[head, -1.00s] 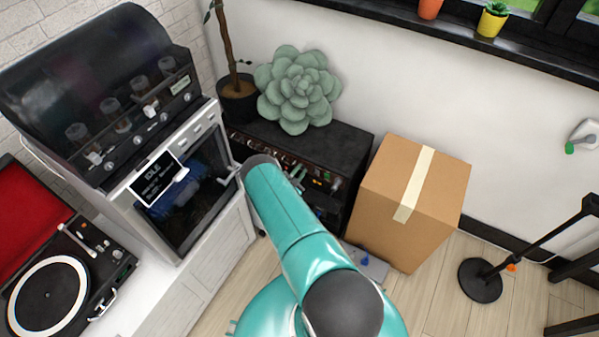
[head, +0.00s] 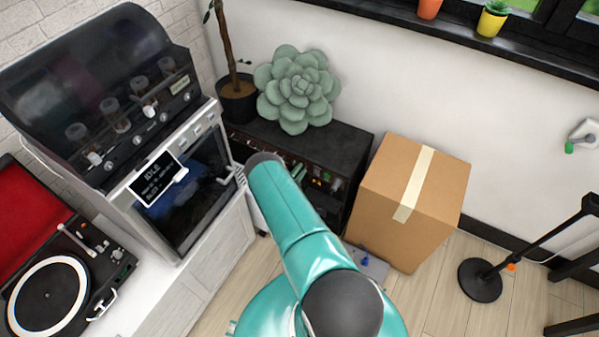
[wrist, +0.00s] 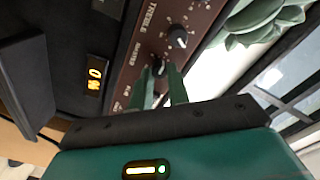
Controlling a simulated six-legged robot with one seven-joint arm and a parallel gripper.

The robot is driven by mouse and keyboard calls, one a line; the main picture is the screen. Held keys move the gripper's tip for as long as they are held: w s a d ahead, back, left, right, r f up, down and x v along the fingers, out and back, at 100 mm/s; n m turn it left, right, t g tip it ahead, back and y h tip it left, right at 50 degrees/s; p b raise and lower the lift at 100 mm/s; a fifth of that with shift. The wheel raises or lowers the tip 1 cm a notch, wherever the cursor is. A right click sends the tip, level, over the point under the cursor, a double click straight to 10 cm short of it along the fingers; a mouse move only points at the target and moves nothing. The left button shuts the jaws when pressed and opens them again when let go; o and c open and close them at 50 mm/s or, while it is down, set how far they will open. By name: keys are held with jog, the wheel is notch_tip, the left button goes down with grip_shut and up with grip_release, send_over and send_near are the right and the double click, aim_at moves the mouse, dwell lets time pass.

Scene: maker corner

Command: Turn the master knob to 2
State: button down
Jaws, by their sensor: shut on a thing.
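The master knob (wrist: 158,64) is a small dark knob on the brown panel of the black amplifier, beside a label that appears to read MASTER. My gripper (wrist: 163,74) is shut on this knob, with its two green fingers on either side and covering part of it. The knob's pointer is too small and covered to read. An orange lit display (wrist: 95,77) sits on the dark face beside the panel; its rotated digits are hard to read. In the head view the amplifier (head: 335,145) stands against the wall, its front partly hidden by my arm.
A treble knob (wrist: 178,39) is close to the master knob. A large succulent (head: 298,90) sits on the amplifier. A cardboard box (head: 405,200) stands right of it, and a white cabinet with an oven (head: 185,205) stands left.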

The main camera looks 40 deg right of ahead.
jog(key=c, duration=1.3)
grip_release()
jog(key=shift+c, duration=0.2)
jog(key=shift+a, duration=0.1)
jog(key=v, duration=1.3)
jog(key=shift+a, duration=0.35)
jog(key=shift+s, duration=0.15)
